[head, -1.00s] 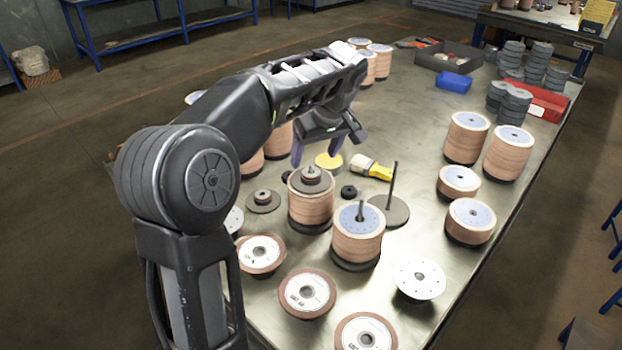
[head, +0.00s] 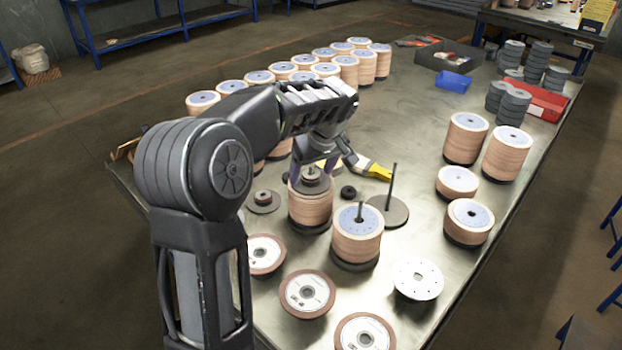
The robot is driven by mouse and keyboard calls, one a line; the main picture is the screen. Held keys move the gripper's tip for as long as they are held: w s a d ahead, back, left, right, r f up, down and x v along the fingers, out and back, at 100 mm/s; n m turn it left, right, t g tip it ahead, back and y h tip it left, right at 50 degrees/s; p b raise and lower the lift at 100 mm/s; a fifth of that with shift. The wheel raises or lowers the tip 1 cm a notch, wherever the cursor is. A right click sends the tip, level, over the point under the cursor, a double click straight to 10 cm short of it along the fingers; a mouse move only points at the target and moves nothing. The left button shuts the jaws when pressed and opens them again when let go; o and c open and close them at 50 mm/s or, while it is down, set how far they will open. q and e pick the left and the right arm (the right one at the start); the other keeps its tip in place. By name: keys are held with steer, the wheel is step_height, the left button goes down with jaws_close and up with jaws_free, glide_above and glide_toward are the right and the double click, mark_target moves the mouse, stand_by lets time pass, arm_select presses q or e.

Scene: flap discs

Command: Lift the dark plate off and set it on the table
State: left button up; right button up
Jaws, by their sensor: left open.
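The dark plate (head: 311,187) lies on top of a stack of tan flap discs (head: 310,209), with a small hub at its centre. My left gripper (head: 314,177) is open just above the stack. Its fingers point down on either side of the hub, close to the plate; I cannot tell whether they touch it. The metal table (head: 401,255) bears everything. My right gripper is not in view.
Beside the stack stands another disc stack on a spindle (head: 358,234). A dark base with an upright rod (head: 391,208), a black ring (head: 348,192), a yellow-handled brush (head: 376,172) and another dark plate with a hub (head: 263,201) lie close by.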

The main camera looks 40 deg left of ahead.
arm_select(q)
steer(key=shift+c, duration=0.4)
jaws_close()
stand_by(0.7)
steer(key=shift+r, duration=0.1)
